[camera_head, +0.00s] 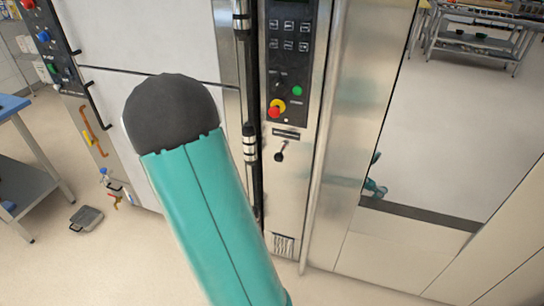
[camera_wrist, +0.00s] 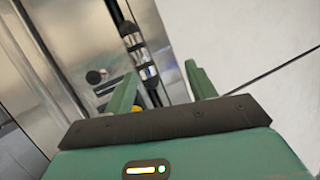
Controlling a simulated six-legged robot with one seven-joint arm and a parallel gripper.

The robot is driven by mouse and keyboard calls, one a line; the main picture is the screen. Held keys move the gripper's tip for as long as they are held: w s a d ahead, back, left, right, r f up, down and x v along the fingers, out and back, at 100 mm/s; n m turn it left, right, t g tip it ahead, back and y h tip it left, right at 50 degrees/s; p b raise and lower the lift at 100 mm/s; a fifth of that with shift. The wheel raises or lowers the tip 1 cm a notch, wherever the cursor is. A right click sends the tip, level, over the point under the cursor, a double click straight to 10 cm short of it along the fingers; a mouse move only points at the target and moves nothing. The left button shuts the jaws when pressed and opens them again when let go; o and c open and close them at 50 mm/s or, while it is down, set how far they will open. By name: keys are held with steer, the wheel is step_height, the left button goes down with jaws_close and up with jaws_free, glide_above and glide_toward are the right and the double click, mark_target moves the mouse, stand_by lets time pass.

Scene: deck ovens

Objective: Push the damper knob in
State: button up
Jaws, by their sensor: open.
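The damper knob (camera_head: 279,156) is a small black ball on a short stem. It sticks out of the steel oven front, below the control panel, in the head view. In the wrist view a round black knob (camera_wrist: 95,77), which looks like the same one, lies to the left of both fingers. My gripper (camera_wrist: 160,72) is open with nothing between its two green fingers. It is not seen in the head view, where my teal arm fills the middle. How far the fingertips are from the knob, I cannot tell.
A control panel (camera_head: 289,60) with red, yellow and green buttons is above the knob. A dark vertical bar with steel hinges (camera_head: 250,143) runs just left of it. A vertical steel rail (camera_head: 325,130) stands to its right. A vent (camera_head: 283,244) is below.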

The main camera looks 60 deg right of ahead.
steer(key=s+d+f+m+g+h, duration=0.1)
steer(key=s+d+f+g+h, duration=0.15)
steer(key=s, duration=0.35)
steer(key=s+d+f+m+g+h, duration=0.1)
steer(key=s+d+h, duration=0.1)
steer(key=s+d, duration=0.25)
glide_toward(281, 153)
steer(key=shift+h, duration=0.35)
steer(key=d, duration=0.2)
steer(key=w+d+f, duration=0.1)
steer(key=d, duration=0.5)
steer(key=shift+w+f, duration=0.2)
steer(key=shift+w, duration=0.2)
steer(key=shift+c, duration=0.5)
jaws_close()
steer(key=shift+w+d, duration=0.2)
steer(key=shift+d, duration=1.2)
steer(key=shift+o, duration=0.5)
jaws_free()
